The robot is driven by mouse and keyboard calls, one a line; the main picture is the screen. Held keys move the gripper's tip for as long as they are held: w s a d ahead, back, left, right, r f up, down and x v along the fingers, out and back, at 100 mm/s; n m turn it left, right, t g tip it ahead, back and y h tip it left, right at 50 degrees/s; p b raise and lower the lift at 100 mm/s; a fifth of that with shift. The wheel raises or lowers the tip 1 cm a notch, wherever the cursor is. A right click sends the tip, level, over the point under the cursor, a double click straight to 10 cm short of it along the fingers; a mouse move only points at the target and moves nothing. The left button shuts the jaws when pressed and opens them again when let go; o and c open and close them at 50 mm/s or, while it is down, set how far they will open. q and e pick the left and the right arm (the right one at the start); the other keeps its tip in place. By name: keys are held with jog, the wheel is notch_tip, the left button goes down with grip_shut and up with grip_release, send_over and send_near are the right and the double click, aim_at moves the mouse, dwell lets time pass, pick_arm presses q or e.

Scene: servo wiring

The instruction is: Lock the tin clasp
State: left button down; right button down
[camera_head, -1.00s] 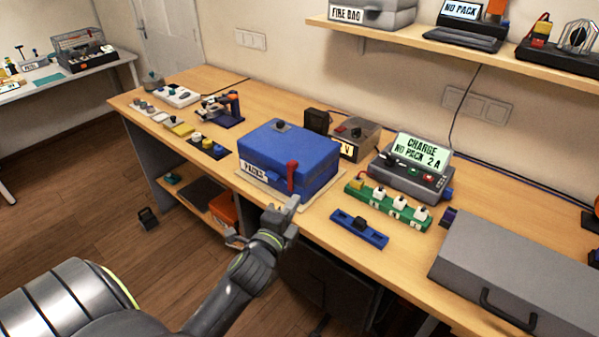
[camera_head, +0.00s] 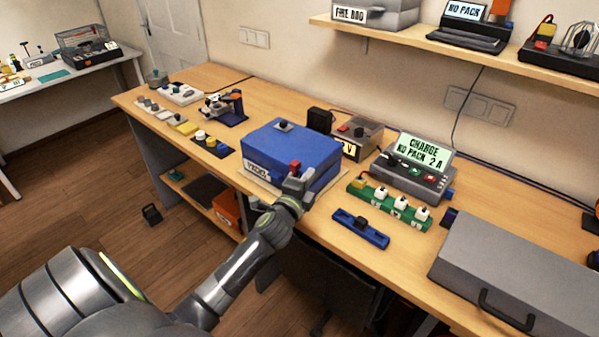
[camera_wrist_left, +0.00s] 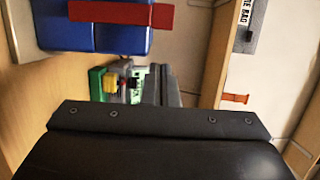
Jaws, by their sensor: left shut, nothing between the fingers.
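The blue tin (camera_head: 290,148) stands on the workbench with its lid down, a dark knob on top and a "PACKS" label on its front. Its red clasp (camera_head: 295,167) is on the front face, mostly hidden behind my left gripper. In the left wrist view the red clasp (camera_wrist_left: 120,13) lies across the blue tin (camera_wrist_left: 115,38) at the top. My left gripper (camera_head: 298,183) is shut and empty, right in front of the clasp. I cannot tell whether it touches the clasp. My right gripper is not in view.
A green strip with white plugs (camera_head: 388,206) and a blue bar (camera_head: 360,228) lie right of the tin. A charger (camera_head: 415,172) stands behind them, and a grey case (camera_head: 520,265) is at the right. The bench's front edge runs under my left arm.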

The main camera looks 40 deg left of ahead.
aim_at(293, 167)
pick_arm(q)
jog(key=a, duration=0.2)
jog(key=shift+a, duration=0.4)
jog(key=shift+a+b, duration=0.35)
jog(key=shift+a, duration=1.05)
